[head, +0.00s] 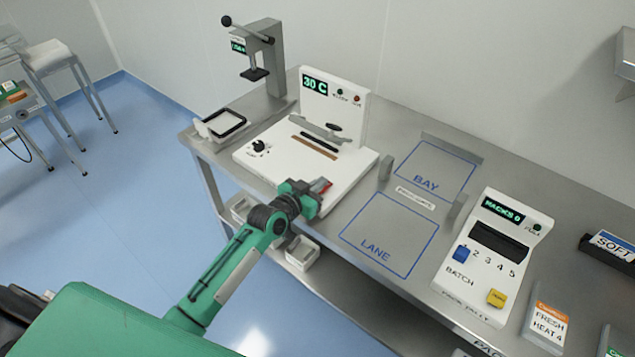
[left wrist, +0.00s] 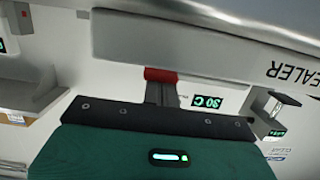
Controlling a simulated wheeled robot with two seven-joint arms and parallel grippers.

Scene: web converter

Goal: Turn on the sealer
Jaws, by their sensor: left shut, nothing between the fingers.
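The sealer (head: 270,170) is a white machine on the bench with an upright panel, a lit "30 C" display (head: 315,85), two small lamps, a black dial (head: 259,146) and a raised handle over a sealing strip. My left gripper (head: 322,186) is shut and empty at the sealer's front right edge. A red piece (left wrist: 161,75) shows at its fingertips in the left wrist view; I cannot tell whether it is fingertip or a switch. The "SEALER" lettering (left wrist: 291,73) shows upside down there. Any contact is unclear. My right gripper is out of view.
A press stand (head: 266,60) and black-rimmed tray (head: 220,124) stand left of the sealer. The marked BAY and LANE (head: 388,235) areas to the right are empty. A batch counter box (head: 470,270) and cards (head: 546,322) lie farther right.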

